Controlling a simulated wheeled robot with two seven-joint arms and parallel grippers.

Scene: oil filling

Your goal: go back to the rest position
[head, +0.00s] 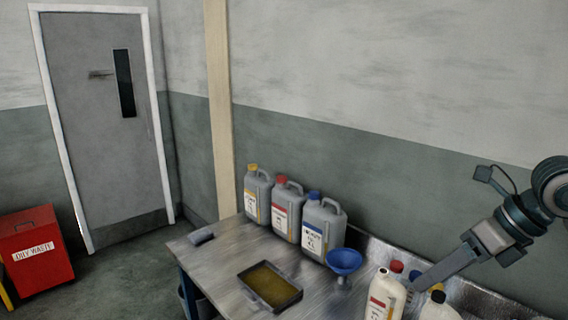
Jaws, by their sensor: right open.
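My right gripper (416,286) comes in from the right edge and reaches down to the left over the bench (215,262). It is open, and its finger ends are among the white bottles at the bench's front right. One white bottle with a red label (383,296) stands just left of the fingertips; I cannot tell whether they touch it. Another white bottle with a dark cap (438,308) is cut off by the bottom edge. A red cap (396,267) shows behind the first bottle. My left gripper is not in view.
Three grey jugs with yellow, red and blue caps (287,208) stand along the wall. A blue funnel (344,261) is right of them. A shallow tray of brownish oil (270,287) lies in front. A red oily-waste bin (36,246) stands on the floor near the door (105,130).

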